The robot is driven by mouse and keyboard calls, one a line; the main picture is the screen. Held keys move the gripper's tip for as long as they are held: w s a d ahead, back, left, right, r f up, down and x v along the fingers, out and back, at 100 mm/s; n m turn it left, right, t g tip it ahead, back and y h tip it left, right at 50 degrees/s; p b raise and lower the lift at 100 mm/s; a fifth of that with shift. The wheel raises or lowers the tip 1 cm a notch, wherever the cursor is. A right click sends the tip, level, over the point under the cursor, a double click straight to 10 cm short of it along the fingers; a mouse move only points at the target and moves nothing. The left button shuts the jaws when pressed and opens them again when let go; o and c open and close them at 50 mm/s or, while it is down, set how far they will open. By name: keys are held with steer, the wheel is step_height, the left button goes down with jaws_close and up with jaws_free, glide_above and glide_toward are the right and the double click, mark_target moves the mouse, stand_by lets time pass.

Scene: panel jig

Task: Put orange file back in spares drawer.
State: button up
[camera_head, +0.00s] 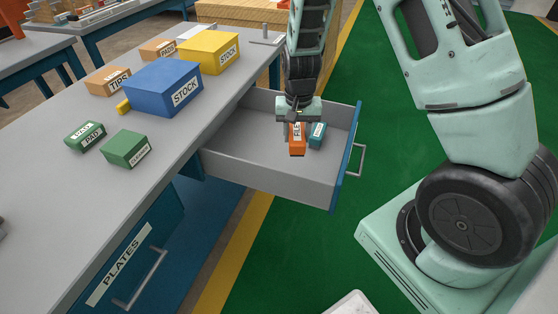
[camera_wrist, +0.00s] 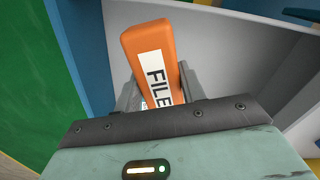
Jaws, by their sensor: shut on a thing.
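The orange file (camera_head: 297,139) is a small orange block with a white label; the wrist view shows "FILE" on the orange file (camera_wrist: 152,62). My gripper (camera_head: 297,122) points down and is shut on it; in the wrist view the fingers of my gripper (camera_wrist: 160,90) press on both its sides. The file is inside the outline of the open grey drawer (camera_head: 250,165), near its blue front. I cannot tell whether it touches the drawer floor. A teal block (camera_head: 317,135) with a white label sits in the drawer just right of the file.
On the grey bench (camera_head: 60,180) are a blue STOCK box (camera_head: 160,88), a yellow STOCK box (camera_head: 209,50), green blocks (camera_head: 126,148) and orange-tan blocks (camera_head: 108,80). A closed PLATES drawer (camera_head: 125,265) is below. The left part of the open drawer is empty.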

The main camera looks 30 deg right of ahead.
steer(key=f+m+b, duration=0.1)
steer(key=f+b, duration=0.1)
steer(key=f, duration=0.3)
steer(key=d+f+m+b, duration=0.1)
steer(key=f+b, duration=0.1)
steer(key=f, duration=0.3)
steer(key=d+f+m+b, duration=0.1)
steer(key=f+m+b, duration=0.1)
steer(key=f, duration=0.3)
steer(key=shift+s+f+b, duration=0.35)
steer(key=shift+f+b, duration=0.05)
steer(key=shift+f, duration=0.1)
steer(key=shift+f, duration=0.1)
steer(key=o, duration=1)
steer(key=shift+o, duration=0.2)
